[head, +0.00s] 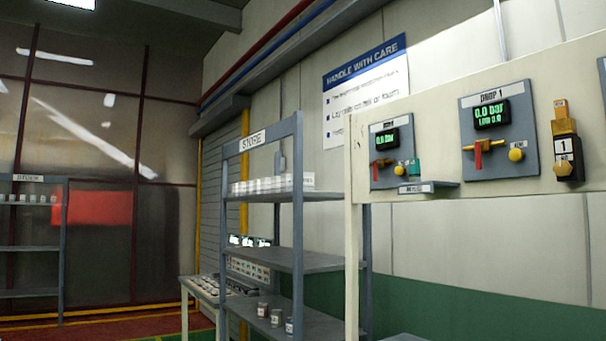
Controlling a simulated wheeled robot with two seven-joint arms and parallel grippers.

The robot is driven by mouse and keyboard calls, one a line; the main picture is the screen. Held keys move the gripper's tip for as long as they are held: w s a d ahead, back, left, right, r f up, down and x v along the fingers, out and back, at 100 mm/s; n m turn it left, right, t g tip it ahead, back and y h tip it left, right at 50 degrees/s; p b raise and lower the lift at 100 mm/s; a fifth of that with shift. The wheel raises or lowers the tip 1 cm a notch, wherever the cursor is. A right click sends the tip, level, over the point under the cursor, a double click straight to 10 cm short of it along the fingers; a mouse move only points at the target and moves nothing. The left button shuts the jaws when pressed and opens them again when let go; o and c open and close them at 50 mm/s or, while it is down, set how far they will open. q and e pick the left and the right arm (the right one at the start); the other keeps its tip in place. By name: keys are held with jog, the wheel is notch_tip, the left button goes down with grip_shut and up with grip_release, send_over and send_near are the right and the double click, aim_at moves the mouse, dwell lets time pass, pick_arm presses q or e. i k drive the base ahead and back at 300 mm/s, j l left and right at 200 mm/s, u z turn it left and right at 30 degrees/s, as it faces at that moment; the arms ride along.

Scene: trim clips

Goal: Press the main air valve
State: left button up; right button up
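Two grey air panels hang on a cream board at the right. The left panel (392,152) has a small green display, a red lever (379,170) on a yellow fitting, a yellow knob (399,170) and a teal block. Its top label is too small to read. No control is clearly marked as the main air valve. Neither of my grippers is in view.
A black and yellow unit marked 1 (564,150) hangs right of the panels. A small ledge (428,188) juts below the left panel. A shelf rack labelled STORE (298,230) with jars stands left of the board. Another rack (62,250) is far left.

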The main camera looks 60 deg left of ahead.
aim_at(376, 163)
jog(key=i+j+u, duration=0.2)
jog(key=u, duration=0.3)
jog(key=i+j+u, duration=0.25)
jog(key=u, duration=0.25)
jog(key=i+j+u, duration=0.25)
jog(key=u, duration=0.2)
jog(key=i+u, duration=0.25)
jog(key=i, duration=0.6)
